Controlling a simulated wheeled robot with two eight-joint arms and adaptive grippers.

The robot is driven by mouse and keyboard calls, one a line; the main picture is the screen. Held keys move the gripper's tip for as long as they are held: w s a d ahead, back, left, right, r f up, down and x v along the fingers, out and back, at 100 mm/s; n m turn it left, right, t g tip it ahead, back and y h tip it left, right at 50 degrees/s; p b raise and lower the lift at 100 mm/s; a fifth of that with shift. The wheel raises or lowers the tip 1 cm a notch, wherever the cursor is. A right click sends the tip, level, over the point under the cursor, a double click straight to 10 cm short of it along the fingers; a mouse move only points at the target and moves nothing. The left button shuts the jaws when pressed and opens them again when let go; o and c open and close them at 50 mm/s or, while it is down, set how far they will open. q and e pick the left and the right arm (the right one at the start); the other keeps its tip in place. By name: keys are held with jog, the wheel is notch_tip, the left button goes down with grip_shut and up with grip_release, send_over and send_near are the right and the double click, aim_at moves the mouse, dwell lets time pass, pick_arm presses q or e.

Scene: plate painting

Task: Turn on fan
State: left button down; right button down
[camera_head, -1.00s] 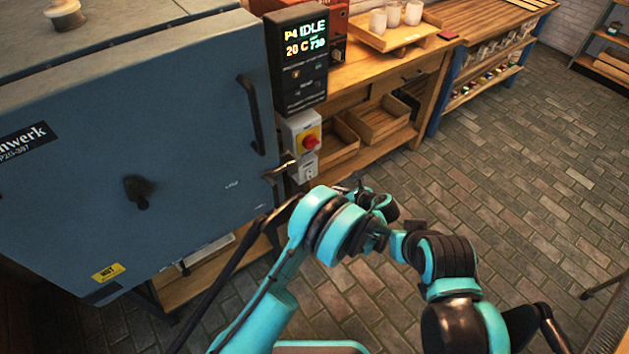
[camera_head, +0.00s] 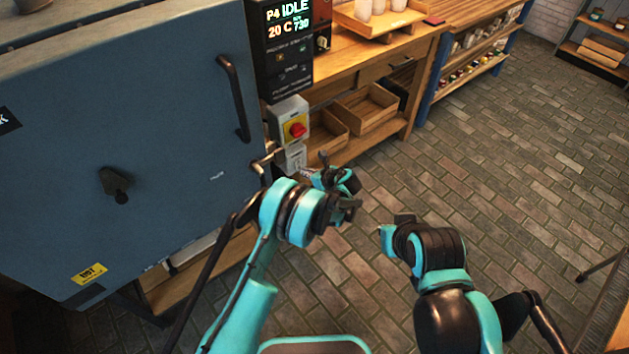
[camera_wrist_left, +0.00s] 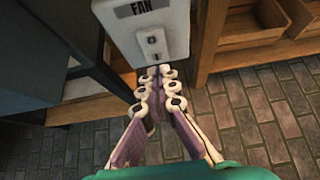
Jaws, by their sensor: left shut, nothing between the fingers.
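The fan switch is a white box (camera_wrist_left: 148,27) labelled FAN, with a small rocker (camera_wrist_left: 152,46) marked 0 and 1. In the head view the box (camera_head: 295,158) sits low beside the blue kiln, partly hidden behind my left gripper. My left gripper (camera_wrist_left: 155,72) is shut and empty, its fingertips together just below the rocker in the wrist view. Whether they touch the box cannot be told. In the head view the left gripper (camera_head: 308,172) points at the box.
The blue kiln (camera_head: 150,110) with its door handle (camera_head: 235,100) fills the left. A red knob switch (camera_head: 295,130) and a control panel (camera_head: 290,50) reading IDLE are above the fan box. A wooden bench with trays (camera_head: 368,105) stands behind.

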pick_arm(q)
jog(key=shift+w+a, duration=0.4)
jog(key=shift+w, duration=0.15)
